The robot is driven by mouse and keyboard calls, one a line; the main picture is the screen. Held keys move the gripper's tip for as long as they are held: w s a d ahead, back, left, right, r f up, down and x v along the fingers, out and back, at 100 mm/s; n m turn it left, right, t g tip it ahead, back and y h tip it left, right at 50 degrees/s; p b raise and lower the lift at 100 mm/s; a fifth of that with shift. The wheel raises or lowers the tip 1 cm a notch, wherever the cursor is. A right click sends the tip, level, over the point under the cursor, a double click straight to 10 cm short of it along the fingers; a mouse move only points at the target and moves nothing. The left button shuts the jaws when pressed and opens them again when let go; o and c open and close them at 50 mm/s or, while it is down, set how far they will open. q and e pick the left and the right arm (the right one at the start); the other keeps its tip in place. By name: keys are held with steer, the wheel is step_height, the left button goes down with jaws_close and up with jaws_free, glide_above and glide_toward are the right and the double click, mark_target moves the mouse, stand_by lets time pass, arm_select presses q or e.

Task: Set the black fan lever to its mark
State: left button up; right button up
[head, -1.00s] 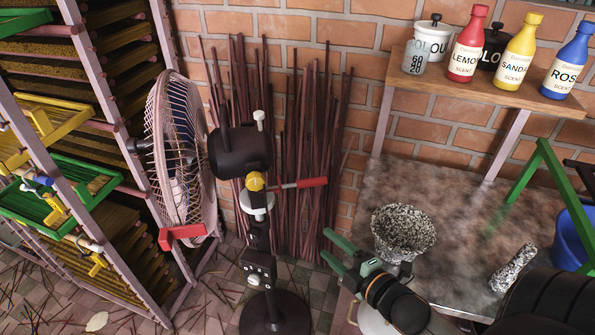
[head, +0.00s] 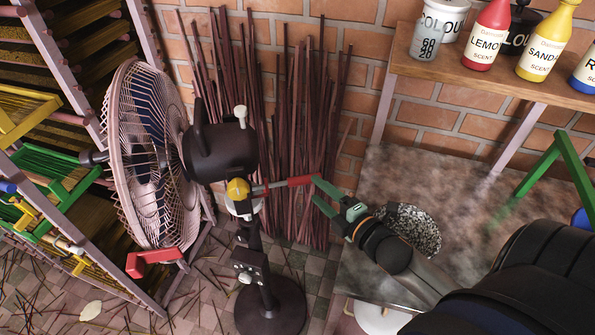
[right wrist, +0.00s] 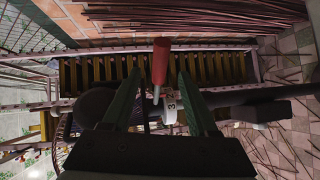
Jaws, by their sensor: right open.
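The standing fan has a pale wire cage (head: 145,150) and a black motor housing (head: 220,152). Below the housing, a thin metal lever with a red grip (head: 301,180) points right, tilted slightly up. The red grip also shows in the right wrist view (right wrist: 160,60). A white dial with numbers (right wrist: 168,108), a 3 among them, sits behind the lever there. My right gripper (head: 317,189) has its green fingers apart, tips close to the red grip's end. In the right wrist view the grip appears between the fingers; contact cannot be told. My left gripper is out of view.
Dark sticks (head: 285,110) lean on the brick wall behind the lever. A speckled bowl (head: 415,228) is partly behind my right arm, over a stone slab (head: 385,180). A shelf with bottles (head: 490,75) is at upper right; racks stand left.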

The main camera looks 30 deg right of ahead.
steer(key=w+f, duration=0.1)
steer(key=w, duration=0.8)
steer(key=shift+a+f, duration=0.25)
steer(key=shift+f, duration=0.1)
steer(key=shift+w, duration=0.1)
jaws_close()
stand_by(0.9)
